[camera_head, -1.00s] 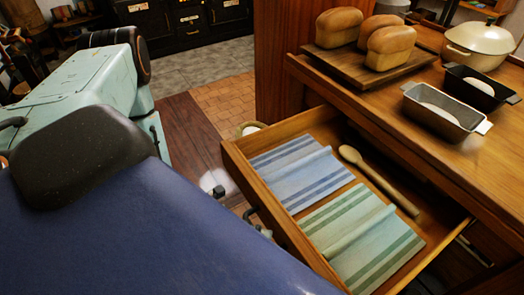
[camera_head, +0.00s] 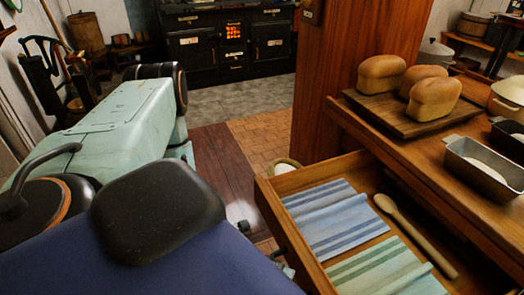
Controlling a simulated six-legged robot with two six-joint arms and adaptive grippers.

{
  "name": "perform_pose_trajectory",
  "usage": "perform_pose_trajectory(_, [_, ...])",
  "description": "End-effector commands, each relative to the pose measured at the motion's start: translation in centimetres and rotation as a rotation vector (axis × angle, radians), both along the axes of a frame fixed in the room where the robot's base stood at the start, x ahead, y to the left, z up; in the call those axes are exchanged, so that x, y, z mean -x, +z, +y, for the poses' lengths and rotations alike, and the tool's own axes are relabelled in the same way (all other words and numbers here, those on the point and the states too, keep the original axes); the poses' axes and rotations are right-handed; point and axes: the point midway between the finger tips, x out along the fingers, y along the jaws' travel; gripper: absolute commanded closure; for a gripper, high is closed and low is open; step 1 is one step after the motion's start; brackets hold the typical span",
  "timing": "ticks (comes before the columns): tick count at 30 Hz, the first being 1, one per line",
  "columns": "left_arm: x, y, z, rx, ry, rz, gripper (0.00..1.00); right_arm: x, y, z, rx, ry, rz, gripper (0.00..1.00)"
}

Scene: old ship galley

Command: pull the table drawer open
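The table drawer (camera_head: 283,231) stands pulled out from the wooden table (camera_head: 440,155), its inside in plain view. In it lie a blue-striped cloth (camera_head: 330,215), a green-striped cloth (camera_head: 385,270) and a wooden spoon (camera_head: 415,235). A small dark metal piece, probably the drawer's handle, shows at the outside of its front, partly hidden behind my blue body. I see neither of my grippers, so I cannot tell whether one touches the drawer.
A wooden post (camera_head: 350,75) rises behind the drawer. A black stove (camera_head: 228,45) stands at the back. Tiled floor (camera_head: 262,137) lies clear before it.

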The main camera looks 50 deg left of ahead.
Motion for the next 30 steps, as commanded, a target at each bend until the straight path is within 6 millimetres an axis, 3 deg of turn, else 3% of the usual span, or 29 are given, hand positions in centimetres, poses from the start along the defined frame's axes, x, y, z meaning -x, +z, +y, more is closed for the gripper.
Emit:
perform_pose_trajectory(15, [1.9,0.8,4.6,0.000,0.006,-0.005,0.65,0.0,0.0,0.0,0.000,0.000,0.000,0.60])
perform_pose_trajectory(30, [2.6,0.9,5.7,-0.002,0.001,-0.001,0.65,0.0,0.0,0.0,0.000,0.000,0.000,0.60])
